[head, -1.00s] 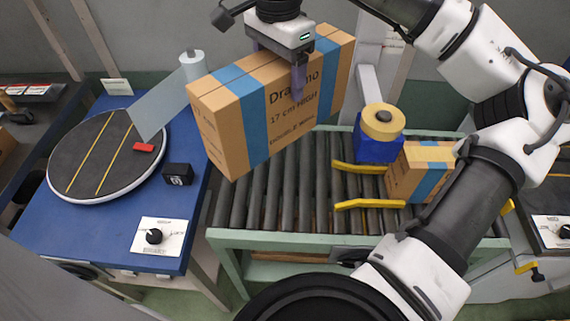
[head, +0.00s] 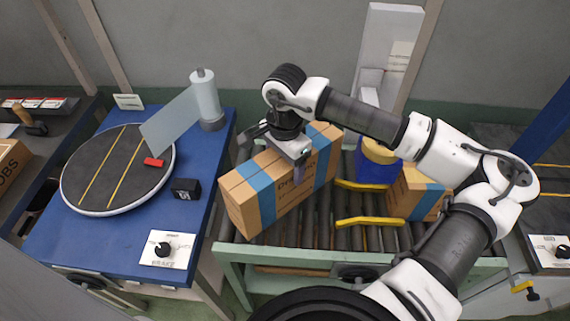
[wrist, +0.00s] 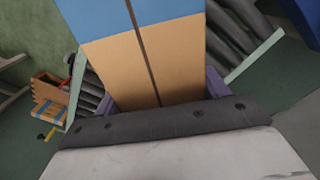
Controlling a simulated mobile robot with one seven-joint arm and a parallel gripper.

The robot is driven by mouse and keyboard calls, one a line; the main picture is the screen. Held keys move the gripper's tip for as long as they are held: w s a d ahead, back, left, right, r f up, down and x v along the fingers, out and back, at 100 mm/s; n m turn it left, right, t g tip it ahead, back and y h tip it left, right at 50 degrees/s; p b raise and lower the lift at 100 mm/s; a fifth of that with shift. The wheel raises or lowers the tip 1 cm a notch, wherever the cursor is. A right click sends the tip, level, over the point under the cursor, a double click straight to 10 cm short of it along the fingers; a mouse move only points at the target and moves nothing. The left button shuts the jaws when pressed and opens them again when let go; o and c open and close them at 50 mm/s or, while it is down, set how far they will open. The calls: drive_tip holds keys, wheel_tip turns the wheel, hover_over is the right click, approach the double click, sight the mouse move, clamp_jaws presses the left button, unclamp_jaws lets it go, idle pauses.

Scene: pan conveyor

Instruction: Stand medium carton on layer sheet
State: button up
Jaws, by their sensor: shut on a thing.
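A large tan carton (head: 285,180) with blue tape bands and black print is in my gripper (head: 299,170), over the conveyor's left part. My gripper is shut across the carton's narrow top, one finger down its printed side. In the wrist view the carton's tan top with a blue band (wrist: 150,60) fills the space between the purple fingers. I cannot tell whether its underside touches the rollers. A smaller tan carton (head: 417,195) with blue tape stands on the conveyor at right, partly behind my arm. I cannot make out a layer sheet.
The roller conveyor (head: 325,232) has yellow guides (head: 370,221) beside the smaller carton. A blue tape machine (head: 372,170) stands behind. At left, a blue table (head: 90,240) carries a round turntable (head: 118,170), a film roll post (head: 206,98), a black box (head: 186,190) and a dial panel (head: 167,249).

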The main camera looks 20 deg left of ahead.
drive_tip(key=shift+f, duration=1.1)
drive_tip(key=o, duration=1.9)
drive_tip(key=shift+r, duration=0.15)
